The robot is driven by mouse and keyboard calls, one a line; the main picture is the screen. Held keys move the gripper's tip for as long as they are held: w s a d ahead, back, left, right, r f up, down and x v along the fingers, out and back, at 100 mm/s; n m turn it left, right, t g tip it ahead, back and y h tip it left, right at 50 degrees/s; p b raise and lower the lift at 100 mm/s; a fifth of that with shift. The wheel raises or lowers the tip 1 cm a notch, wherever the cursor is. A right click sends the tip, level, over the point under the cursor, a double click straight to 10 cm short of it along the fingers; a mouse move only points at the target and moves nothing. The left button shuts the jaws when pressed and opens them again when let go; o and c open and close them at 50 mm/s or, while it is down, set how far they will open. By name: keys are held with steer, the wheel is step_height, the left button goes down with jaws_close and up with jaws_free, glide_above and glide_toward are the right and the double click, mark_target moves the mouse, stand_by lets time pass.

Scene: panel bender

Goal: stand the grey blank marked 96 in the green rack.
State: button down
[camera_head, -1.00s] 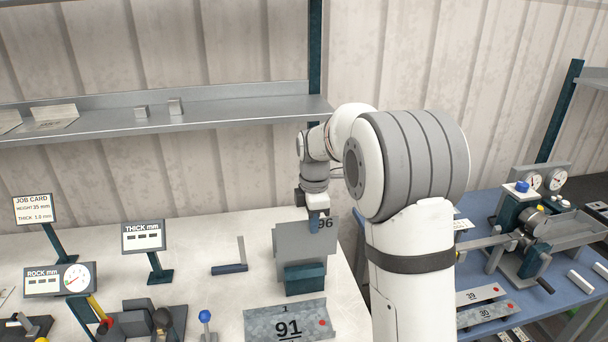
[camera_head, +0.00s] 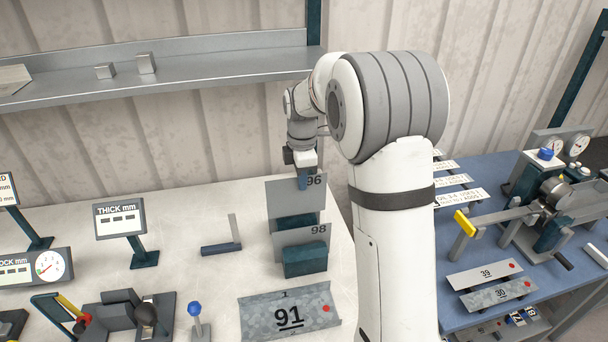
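The grey blank marked 96 (camera_head: 286,197) is upright at the back of the green rack (camera_head: 305,262). A dark green part of the rack (camera_head: 284,222) shows at the lower edge of blank 96. I cannot tell whether that edge is down in a slot. Another grey blank, marked 98 (camera_head: 290,238), stands in the rack in front of it.
A metal piece marked 91 (camera_head: 265,318) lies in front of the rack. A small dark-based square (camera_head: 221,248) and the THICK display (camera_head: 120,218) are to the left. A blue bench (camera_head: 450,240) with a machine and marked strips is to the right. A shelf (camera_head: 200,70) hangs behind.

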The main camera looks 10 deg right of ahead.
mark_target(303, 193)
step_height(303, 193, down, 9)
steer(key=b, duration=0.5)
steer(key=shift+s+f+b, duration=0.1)
steer(key=shift+f+b, duration=0.05)
steer(key=shift+b, duration=0.2)
steer(key=shift+d+f+b, duration=0.1)
steer(key=shift+f+b, duration=0.9)
steer(key=shift+f, duration=0.55)
stand_by(0.6)
steer(key=c, duration=1.6)
jaws_free()
steer(key=shift+r, duration=0.15)
step_height(303, 193, up, 8)
steer(key=shift+f+b, duration=0.2)
steer(key=shift+b, duration=0.25)
steer(key=s+m+t, duration=0.1)
steer(key=s+m, duration=0.5)
steer(key=s, duration=0.3)
steer(key=s+m+t, duration=0.1)
steer(key=s+m, duration=0.5)
steer(key=s, duration=0.4)
steer(key=s+m+t, duration=0.1)
steer(key=s+m, duration=0.5)
steer(key=s, duration=0.3)
steer(key=shift+s+d+r, duration=0.2)
steer(key=shift+s+r, duration=0.15)
steer(key=shift+r, duration=0.05)
